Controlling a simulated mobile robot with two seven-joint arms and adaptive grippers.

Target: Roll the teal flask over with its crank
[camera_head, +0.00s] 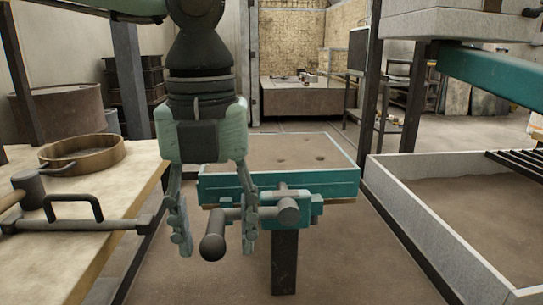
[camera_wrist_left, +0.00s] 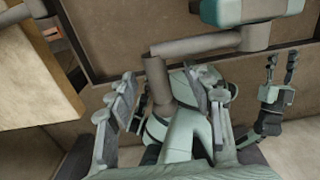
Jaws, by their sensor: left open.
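The teal flask (camera_head: 225,187), a sand-filled box, sits on a dark post with its sand face up. Its crank (camera_head: 213,246) sticks out from the near side: a hub, a crank arm running left and a grey grip pointing towards me. My left gripper (camera_head: 214,228) is open and points down, with a finger on each side of the grip. The wrist view shows the crank grip (camera_wrist_left: 158,88) between its fingers; I cannot tell whether they touch it. My right gripper (camera_wrist_left: 278,80) shows only in the wrist view, at the right, its two fingertips apart.
A workbench (camera_head: 100,190) at the left carries a round wooden-rimmed sieve (camera_head: 82,155), a mallet (camera_head: 28,188) and a dark handled bar (camera_head: 75,222). A low walled sand bed (camera_head: 425,243) stands at the right. The floor between them is open around the flask's post.

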